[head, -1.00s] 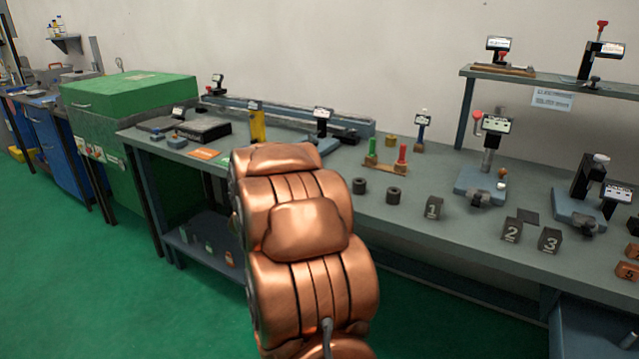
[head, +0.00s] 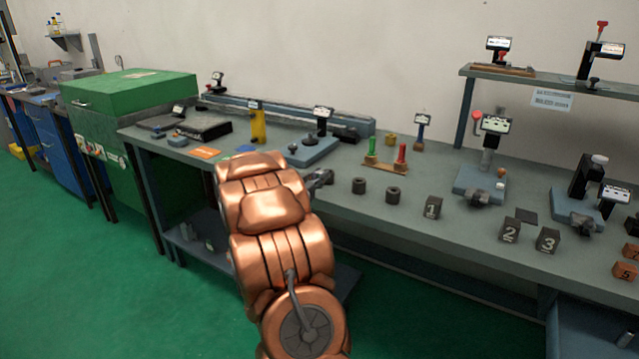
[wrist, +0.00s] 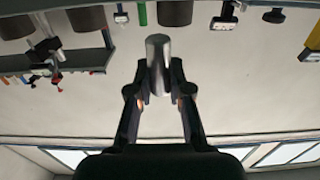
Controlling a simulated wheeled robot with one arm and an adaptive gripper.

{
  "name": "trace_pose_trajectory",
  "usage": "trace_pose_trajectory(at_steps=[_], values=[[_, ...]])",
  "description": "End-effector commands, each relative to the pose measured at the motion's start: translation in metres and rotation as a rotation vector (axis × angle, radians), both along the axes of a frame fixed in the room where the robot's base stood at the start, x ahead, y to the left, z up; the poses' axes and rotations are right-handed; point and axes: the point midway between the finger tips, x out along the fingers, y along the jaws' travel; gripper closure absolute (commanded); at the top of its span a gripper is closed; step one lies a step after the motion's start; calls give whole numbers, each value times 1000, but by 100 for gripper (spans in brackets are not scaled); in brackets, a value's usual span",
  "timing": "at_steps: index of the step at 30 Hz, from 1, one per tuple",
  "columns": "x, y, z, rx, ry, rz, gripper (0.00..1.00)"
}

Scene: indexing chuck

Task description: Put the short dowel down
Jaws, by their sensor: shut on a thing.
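The short dowel, a smooth grey metal cylinder (wrist: 157,60), is between the fingertips of my gripper (wrist: 157,85) in the wrist view. My gripper is shut on it. In the head view my dark gripper (head: 319,179) shows only in part, past the right side of my copper arm, at the near edge of the grey bench (head: 420,225). I cannot make out the dowel in the head view. The wrist view appears upside down, with the wall behind the dowel, and I see no surface touching it.
Two dark cylinders (head: 376,190) stand right of my gripper. Behind them is a wooden stand with green and red pegs (head: 384,167). Numbered blocks (head: 433,207) stand farther right.

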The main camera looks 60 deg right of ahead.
Motion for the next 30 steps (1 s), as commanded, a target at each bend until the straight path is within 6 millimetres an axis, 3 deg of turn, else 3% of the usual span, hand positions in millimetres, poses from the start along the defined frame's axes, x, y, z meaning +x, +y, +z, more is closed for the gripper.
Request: trace_pose_trajectory(at_steps=[5, 17, 18, 24, 30], values=[[-1, 0, -22, 2, 5, -1, 100], [0, 0, -26, 1, 0, -1, 100], [-1, 0, -26, 1, 0, -1, 79], [0, 0, -26, 1, 0, -1, 58], [0, 0, -26, 1, 0, 0, 56]])
